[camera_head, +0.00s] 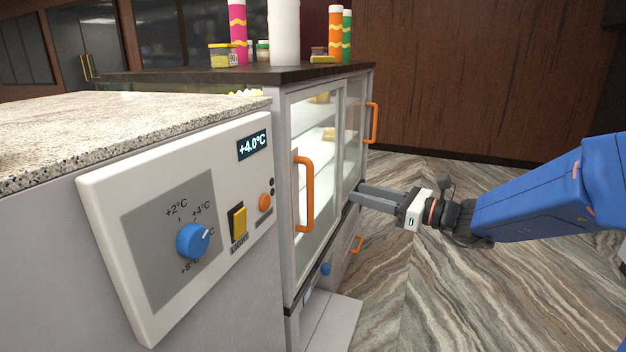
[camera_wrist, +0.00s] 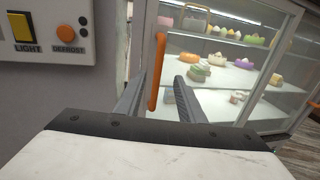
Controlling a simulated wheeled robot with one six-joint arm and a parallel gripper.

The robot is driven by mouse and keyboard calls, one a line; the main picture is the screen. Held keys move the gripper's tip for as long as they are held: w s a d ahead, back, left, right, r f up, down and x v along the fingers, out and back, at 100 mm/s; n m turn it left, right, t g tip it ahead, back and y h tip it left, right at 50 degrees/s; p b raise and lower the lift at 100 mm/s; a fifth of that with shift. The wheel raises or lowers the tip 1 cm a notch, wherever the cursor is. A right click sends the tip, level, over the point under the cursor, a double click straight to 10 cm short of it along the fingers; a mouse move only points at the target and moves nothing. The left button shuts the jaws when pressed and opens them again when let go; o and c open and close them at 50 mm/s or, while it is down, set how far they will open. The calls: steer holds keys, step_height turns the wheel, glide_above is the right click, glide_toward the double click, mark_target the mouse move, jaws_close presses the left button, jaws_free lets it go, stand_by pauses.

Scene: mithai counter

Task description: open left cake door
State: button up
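The left cake door (camera_head: 318,165) is a glass door in a pale frame on the display case, and it looks shut. Its vertical orange handle (camera_head: 304,195) also shows in the wrist view (camera_wrist: 156,72). My gripper (camera_head: 356,193) is in front of the case, right of this handle in the head view. In the wrist view, my open fingers (camera_wrist: 160,80) point at the door, with the handle's lower part appearing between the fingertips. I see no contact, and the fingers look empty. Cakes (camera_wrist: 216,58) stand on the shelves behind the glass.
A second glass door with an orange handle (camera_head: 372,123) is farther along the case. A control panel (camera_head: 185,225) with a blue knob is on the near counter (camera_head: 120,125). Jars and coloured tubes (camera_head: 238,32) stand on top. The floor (camera_head: 440,285) at right is clear.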

mark_target(313, 181)
steer(key=x, duration=1.6)
steer(key=shift+w+a, duration=0.15)
steer(key=shift+a, duration=0.05)
jaws_close()
